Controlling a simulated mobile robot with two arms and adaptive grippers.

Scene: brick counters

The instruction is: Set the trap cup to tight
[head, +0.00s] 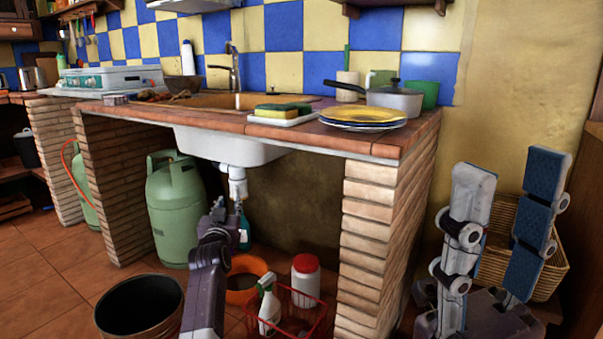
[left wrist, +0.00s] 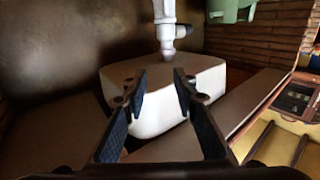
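The white drain trap with its cup (head: 238,188) hangs under the white sink bowl (head: 228,149) in the head view. My left gripper (head: 218,208) is low and slightly left of the cup, seemingly apart from it. In the left wrist view the picture looks upside down: the white trap pipe (left wrist: 165,22) is at the top, above the sink bowl (left wrist: 160,98). My left gripper (left wrist: 158,85) is open there with nothing between its fingers. The tight setting cannot be read. My right gripper (head: 508,170) is open and empty at the right, away from the sink.
A green gas cylinder (head: 175,210) stands left of the trap. A black bucket (head: 138,306), an orange pot (head: 246,280) and a red basket (head: 303,323) with a spray bottle are on the floor. A brick pillar (head: 377,235) stands right; a wicker basket (head: 495,255) is behind my right gripper.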

